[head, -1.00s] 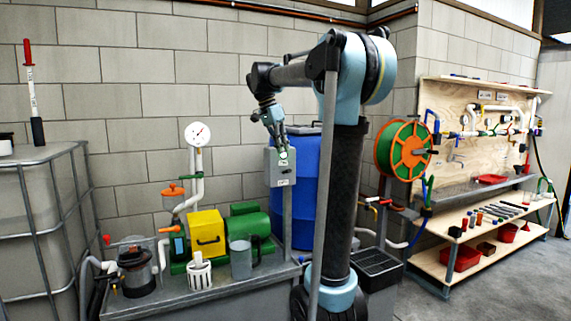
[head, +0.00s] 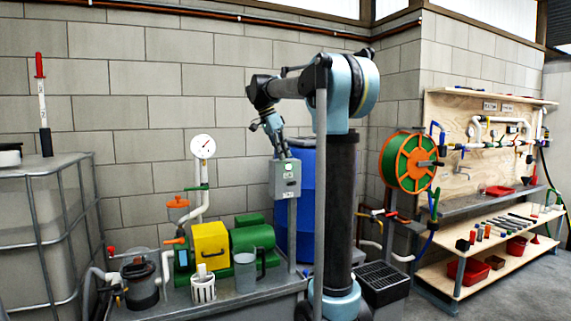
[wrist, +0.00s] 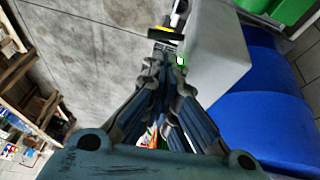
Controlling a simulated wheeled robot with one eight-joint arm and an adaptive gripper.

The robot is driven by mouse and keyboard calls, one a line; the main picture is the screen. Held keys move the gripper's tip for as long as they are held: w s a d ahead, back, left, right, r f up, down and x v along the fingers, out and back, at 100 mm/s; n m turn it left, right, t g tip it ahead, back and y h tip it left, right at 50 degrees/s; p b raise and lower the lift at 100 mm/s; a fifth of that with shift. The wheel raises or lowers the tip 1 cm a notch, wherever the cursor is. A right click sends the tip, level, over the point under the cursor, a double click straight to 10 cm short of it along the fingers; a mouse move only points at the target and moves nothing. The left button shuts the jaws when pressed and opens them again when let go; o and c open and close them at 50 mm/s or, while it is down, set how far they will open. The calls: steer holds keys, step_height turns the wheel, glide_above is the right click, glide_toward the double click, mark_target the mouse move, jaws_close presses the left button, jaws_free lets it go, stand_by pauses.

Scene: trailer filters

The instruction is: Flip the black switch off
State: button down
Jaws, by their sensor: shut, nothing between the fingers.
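The grey switch box (head: 283,182) stands on a post in front of the blue barrel in the head view. Its front carries a green-and-white round spot (head: 288,166) near the top, with smaller marks below. The black switch cannot be told apart clearly at this size. My gripper (head: 285,155) is shut and empty, pointing down at the top edge of the box. In the wrist view, my fingertips (wrist: 166,62) are close beside the grey box (wrist: 217,55), with a green lit spot (wrist: 181,60) beside them. Whether they touch the box cannot be told.
The blue barrel (head: 308,210) stands close behind the box. A bench below holds a green pump (head: 255,240), a yellow box (head: 209,243) and a grey jug (head: 245,271). A hose reel (head: 408,161) is at right. The wall above the box is clear.

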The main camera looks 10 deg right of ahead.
mark_target(291, 173)
steer(key=x, duration=0.9)
steer(key=shift+s+a, duration=0.1)
steer(key=shift+a, duration=0.05)
